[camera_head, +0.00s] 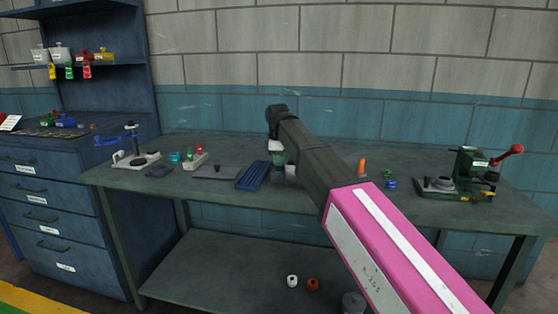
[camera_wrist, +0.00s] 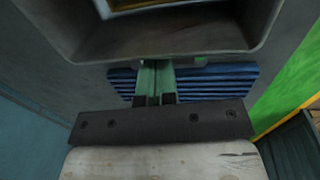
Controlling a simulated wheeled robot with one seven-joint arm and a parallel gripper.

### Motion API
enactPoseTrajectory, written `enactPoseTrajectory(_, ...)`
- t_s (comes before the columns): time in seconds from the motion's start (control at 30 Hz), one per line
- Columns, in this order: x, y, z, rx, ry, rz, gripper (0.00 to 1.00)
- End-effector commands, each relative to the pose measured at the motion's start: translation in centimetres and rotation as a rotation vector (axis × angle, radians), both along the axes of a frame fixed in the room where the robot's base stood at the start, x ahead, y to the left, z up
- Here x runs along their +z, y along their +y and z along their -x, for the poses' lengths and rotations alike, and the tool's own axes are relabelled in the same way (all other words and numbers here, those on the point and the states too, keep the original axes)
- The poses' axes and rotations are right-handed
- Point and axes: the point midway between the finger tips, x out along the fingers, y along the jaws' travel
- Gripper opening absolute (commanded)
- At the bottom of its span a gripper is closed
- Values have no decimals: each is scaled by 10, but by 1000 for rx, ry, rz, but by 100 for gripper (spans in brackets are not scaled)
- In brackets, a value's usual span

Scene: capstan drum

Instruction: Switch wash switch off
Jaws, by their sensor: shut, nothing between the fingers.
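A small pale box (camera_head: 195,161) with a red and a green top part stands on the bench, left of centre in the head view. It may be the wash switch, but I cannot read any label on it. My gripper (camera_head: 278,160) is over the middle of the bench, to the right of this box and apart from it, partly hidden by my arm. In the wrist view my gripper (camera_wrist: 155,97) has its fingers together and empty, in front of a blue ribbed tray. The box cannot be made out in the wrist view.
The blue ribbed tray (camera_head: 254,176) lies beside my gripper, with a dark flat plate (camera_head: 215,172) to its left. A stand (camera_head: 135,158) is at the bench's left end. A green machine with a red-knobbed lever (camera_head: 468,172) is at the right. A shelf unit (camera_head: 95,60) stands left.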

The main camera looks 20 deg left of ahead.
Motion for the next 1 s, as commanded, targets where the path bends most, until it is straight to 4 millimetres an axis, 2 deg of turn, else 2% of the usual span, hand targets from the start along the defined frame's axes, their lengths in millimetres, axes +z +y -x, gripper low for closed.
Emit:
enactPoseTrajectory(0.37, -5, 0, -1, 0, 1, 1, 0)
enactPoseTrajectory(0.77, -2, -2, 14, 1, 4, 2, 0)
enactPoseTrajectory(1.0, -1, -2, 15, 0, 2, 1, 0)
